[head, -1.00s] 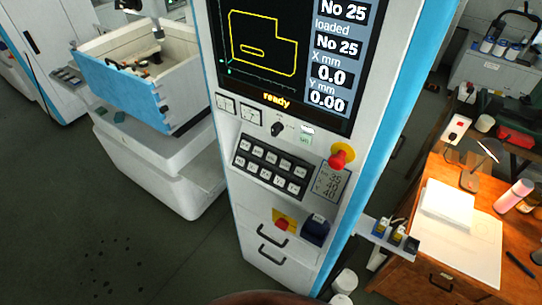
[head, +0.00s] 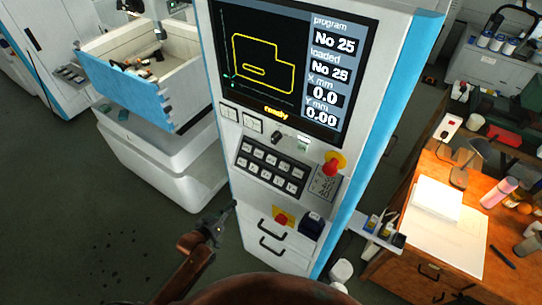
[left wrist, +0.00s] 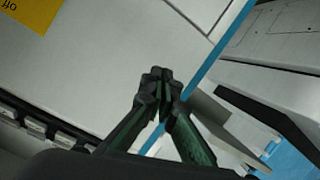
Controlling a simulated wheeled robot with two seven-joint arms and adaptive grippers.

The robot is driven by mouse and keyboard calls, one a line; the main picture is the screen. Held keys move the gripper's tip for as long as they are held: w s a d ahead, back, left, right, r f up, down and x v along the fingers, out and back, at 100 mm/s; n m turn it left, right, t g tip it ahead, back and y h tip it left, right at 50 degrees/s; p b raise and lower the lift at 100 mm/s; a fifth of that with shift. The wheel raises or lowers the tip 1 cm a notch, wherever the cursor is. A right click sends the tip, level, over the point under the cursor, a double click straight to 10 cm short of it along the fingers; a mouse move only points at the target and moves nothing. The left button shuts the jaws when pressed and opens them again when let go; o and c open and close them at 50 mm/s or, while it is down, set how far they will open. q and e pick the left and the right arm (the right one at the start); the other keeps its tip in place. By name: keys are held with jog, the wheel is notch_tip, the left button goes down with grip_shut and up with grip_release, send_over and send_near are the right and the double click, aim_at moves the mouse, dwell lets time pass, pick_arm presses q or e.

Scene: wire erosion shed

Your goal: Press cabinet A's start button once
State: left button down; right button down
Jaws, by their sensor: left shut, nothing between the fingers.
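The control cabinet (head: 228,165) stands in the middle of the head view, its screen (head: 290,65) reading "ready" and "No 25". No letter A is legible on it. Below the screen are a black knob (head: 277,137) and a small pale green-white button (head: 303,143), whose label I cannot read. My left gripper (head: 231,210) is shut and empty, low at the cabinet's left front edge, below the keypad. In the left wrist view its closed fingertips (left wrist: 160,76) point over a pale panel (left wrist: 95,65). My right gripper is not in view.
A red mushroom button (head: 332,166) sits right of the black keypad (head: 270,166). Below are a red switch on yellow (head: 283,217) and a dark blue socket (head: 312,226). A small shelf (head: 372,231) juts out right. A wooden desk (head: 400,268) stands beyond it.

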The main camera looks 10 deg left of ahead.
aim_at(271, 160)
pick_arm(q)
jog(key=d+r+t+h+p, duration=0.1)
jog(key=d+r, duration=0.4)
jog(key=r, duration=1)
jog(key=s+d+r+m+t+h+p, duration=0.1)
jog(key=d+r+h, duration=0.4)
jog(key=r, duration=1.1)
jog(key=shift+d+r+p, duration=0.2)
jog(key=shift+d+p, duration=0.45)
jog(key=shift+p, duration=0.25)
jog(key=w+f+b, duration=0.1)
jog(key=w, duration=0.1)
jog(key=w+d+f+b, duration=0.1)
jog(key=w+f+b, duration=0.1)
jog(key=w+d+f+b, duration=0.1)
jog(key=w+f+b, duration=0.1)
jog(key=shift+w+d+f, duration=0.1)
jog(key=shift+w+d, duration=0.1)
jog(key=shift+w, duration=0.05)
